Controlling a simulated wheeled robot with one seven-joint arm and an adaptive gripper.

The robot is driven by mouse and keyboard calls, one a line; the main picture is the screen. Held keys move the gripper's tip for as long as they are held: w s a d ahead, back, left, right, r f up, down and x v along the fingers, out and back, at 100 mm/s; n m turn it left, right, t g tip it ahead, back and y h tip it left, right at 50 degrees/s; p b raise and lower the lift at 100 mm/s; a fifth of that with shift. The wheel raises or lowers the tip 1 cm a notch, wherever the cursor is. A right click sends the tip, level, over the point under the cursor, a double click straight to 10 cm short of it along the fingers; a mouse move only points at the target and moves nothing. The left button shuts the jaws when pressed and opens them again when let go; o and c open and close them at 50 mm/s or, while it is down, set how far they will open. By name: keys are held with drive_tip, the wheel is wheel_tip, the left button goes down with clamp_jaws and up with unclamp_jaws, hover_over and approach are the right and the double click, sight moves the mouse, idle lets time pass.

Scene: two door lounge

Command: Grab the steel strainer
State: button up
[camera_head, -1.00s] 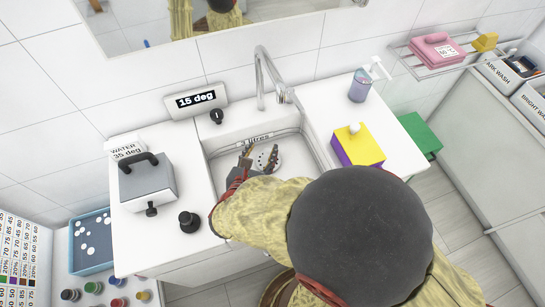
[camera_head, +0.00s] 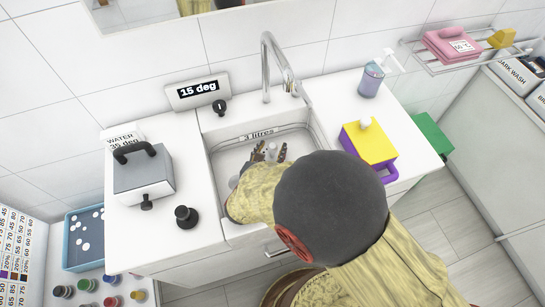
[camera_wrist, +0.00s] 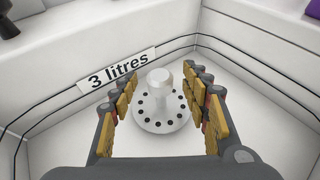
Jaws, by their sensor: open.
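The steel strainer (camera_wrist: 160,105) is a round disc with a ring of dark holes and an upright knob (camera_wrist: 159,82) at its middle. It sits on the floor of the white sink basin (camera_head: 225,160). My gripper (camera_wrist: 160,98) is open, with its yellow-padded fingers on either side of the strainer's knob in the wrist view. I cannot tell whether the fingers touch it. In the head view my gripper (camera_head: 268,154) reaches down into the basin, and the knob shows between the fingers. My arm hides part of the basin.
A chrome tap (camera_head: 266,70) arches over the basin's back. A grey box with a handle (camera_head: 143,175) and a black knob (camera_head: 187,218) stand on the left counter. The basin walls rise close around my gripper.

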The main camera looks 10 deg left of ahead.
drive_tip(key=shift+x, duration=0.85)
drive_tip(key=shift+r, duration=0.1)
drive_tip(key=c, duration=1.2)
clamp_jaws()
